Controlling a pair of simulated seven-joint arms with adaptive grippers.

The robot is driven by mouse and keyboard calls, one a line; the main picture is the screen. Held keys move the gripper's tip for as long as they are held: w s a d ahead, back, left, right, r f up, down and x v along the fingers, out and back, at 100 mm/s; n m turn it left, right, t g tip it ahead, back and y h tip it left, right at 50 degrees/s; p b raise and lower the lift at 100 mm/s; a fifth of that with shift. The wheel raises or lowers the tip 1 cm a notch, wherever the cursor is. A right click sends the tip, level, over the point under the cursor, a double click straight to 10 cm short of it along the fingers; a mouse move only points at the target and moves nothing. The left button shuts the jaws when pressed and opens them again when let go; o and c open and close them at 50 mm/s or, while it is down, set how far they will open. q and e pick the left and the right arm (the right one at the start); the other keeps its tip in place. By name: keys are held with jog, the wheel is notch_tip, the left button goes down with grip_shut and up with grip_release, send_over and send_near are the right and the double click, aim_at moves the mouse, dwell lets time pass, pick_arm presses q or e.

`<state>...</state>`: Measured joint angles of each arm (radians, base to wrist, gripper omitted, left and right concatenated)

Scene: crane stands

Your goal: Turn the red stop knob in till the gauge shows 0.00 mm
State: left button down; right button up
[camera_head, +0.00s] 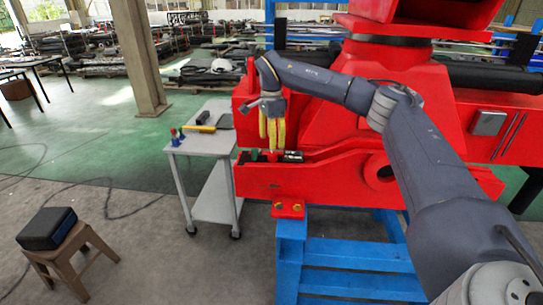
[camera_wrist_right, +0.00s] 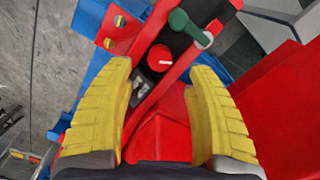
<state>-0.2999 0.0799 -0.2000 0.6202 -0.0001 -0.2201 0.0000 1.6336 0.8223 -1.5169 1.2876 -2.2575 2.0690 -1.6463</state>
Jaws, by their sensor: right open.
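The red stop knob (camera_wrist_right: 160,58), a round cap with a white line across it, sits in a dark slot of the red crane frame in the right wrist view. My right gripper (camera_wrist_right: 160,68) is open, its yellow fingers on either side of the knob's line of view, with a gap to each side and nothing held. In the head view the right gripper (camera_head: 272,147) points down just above the slot. A small dark and grey device (camera_wrist_right: 142,92), perhaps the gauge, lies beside the knob; its reading is not legible. My left gripper is not in view.
A green handle (camera_wrist_right: 188,26) stands close to the knob. A bolted red plate (camera_head: 288,208) sits below the frame on a blue stand (camera_head: 350,251). A grey cart (camera_head: 202,143) with tools stands left; a stool (camera_head: 68,253) carries a black case (camera_head: 47,228).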

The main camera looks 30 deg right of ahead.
aim_at(271, 153)
jog(key=shift+f, duration=3.35)
jog(key=shift+c, duration=0.2)
grip_shut()
jog(key=shift+m, duration=0.5)
jog(key=m, duration=0.4)
jog(key=shift+m, duration=0.3)
jog(key=m, duration=0.5)
jog(key=shift+w, duration=0.1)
jog(key=shift+m, duration=0.3)
